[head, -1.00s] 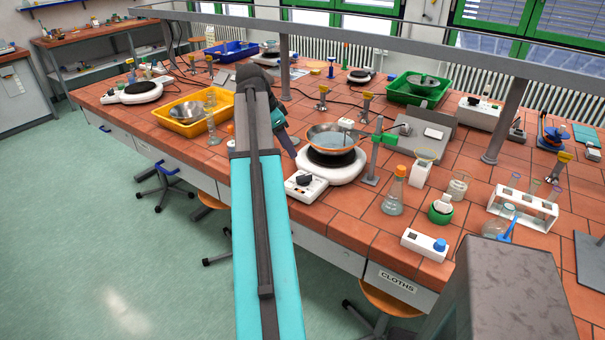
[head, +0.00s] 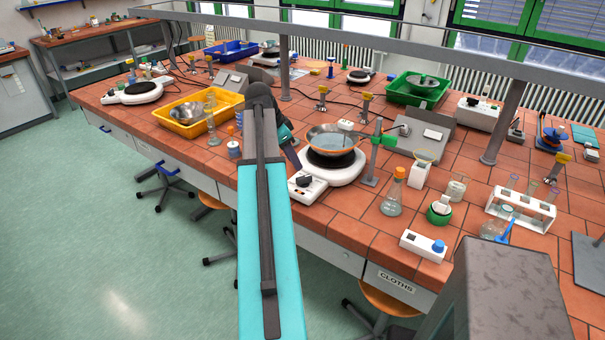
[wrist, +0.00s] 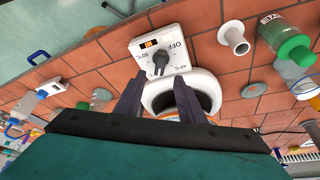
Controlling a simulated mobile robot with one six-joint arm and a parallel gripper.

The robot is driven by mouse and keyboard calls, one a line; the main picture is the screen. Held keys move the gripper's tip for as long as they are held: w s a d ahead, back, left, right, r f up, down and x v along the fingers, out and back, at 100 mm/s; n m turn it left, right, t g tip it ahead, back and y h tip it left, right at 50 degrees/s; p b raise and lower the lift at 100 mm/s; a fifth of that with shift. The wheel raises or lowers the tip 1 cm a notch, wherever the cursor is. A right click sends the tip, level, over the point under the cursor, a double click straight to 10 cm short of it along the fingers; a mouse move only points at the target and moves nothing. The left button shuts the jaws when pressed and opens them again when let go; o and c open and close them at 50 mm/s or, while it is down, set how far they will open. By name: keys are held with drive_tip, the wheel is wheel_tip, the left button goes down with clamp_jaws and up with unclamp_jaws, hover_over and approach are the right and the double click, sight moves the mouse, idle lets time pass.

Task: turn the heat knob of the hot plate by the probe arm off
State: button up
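The hot plate (head: 350,172) is white, with a pan (head: 335,140) above its dark plate. A stand with a green clamp, the probe arm (head: 377,138), rises at its right. The hot plate's dark heat knob (head: 304,181) is on its front box. In the wrist view the knob (wrist: 160,62) is on a white panel (wrist: 180,68) with an OFF mark and temperature marks around it. Which mark it points to is hard to tell. My gripper (wrist: 160,88) is open and empty, its two fingers apart just short of the panel. My arm partly hides the gripper in the head view.
A yellow tray (head: 176,127) stands left of my arm. An orange-capped flask (head: 392,200), a green-based holder (head: 438,213) and a white box with a blue knob (head: 424,246) stand to the right. A grey shelf rail (head: 420,50) runs above the bench.

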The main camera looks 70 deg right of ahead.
sight(304, 177)
drive_tip(key=shift+p+x, duration=1.25)
drive_tip(key=shift+x, duration=3.25)
drive_tip(key=shift+c, duration=0.2)
clamp_jaws()
